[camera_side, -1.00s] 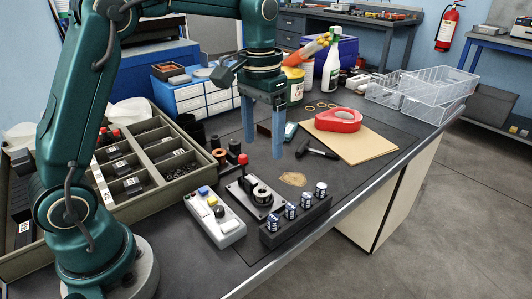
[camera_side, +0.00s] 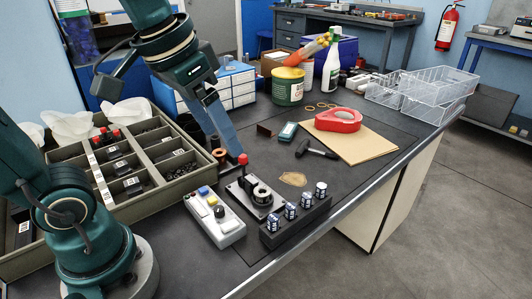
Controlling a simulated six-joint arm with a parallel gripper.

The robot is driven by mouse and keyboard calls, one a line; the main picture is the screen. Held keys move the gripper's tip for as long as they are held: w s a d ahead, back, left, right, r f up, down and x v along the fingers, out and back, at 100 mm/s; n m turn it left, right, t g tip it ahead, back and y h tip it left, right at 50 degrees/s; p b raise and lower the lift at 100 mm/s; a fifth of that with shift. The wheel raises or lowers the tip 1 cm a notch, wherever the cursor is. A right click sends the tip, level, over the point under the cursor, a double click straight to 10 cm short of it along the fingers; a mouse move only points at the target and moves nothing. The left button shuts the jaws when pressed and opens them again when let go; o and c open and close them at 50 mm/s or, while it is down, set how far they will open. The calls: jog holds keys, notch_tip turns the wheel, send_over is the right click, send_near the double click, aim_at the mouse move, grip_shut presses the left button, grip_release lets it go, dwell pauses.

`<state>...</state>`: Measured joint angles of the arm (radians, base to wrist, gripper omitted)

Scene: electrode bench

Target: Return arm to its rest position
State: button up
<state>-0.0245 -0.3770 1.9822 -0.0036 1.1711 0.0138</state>
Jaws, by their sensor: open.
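My gripper (camera_side: 222,130) hangs tilted above the bench, with its blue fingers pointing down and to the right. It is open, and nothing shows between the fingers. The fingertips appear just behind a red-knobbed lever (camera_side: 243,159) on a small black fixture (camera_side: 258,194); I cannot tell how close they are. My green arm folds back at the left of the view, with its upper part out of frame.
A divided parts tray (camera_side: 185,180) lies at left. A button box (camera_side: 215,216) and a black block holding several cylinders (camera_side: 296,222) are in front. A red tape dispenser (camera_side: 338,120), hammer-like tool (camera_side: 315,149) and clear baskets (camera_side: 425,92) lie right.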

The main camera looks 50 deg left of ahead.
jog(key=s+f+t, duration=0.1)
jog(key=s+f, duration=0.4)
jog(key=shift+d+f, duration=0.2)
jog(key=shift+f, duration=0.05)
jog(key=shift+s, duration=0.1)
dwell(0.3)
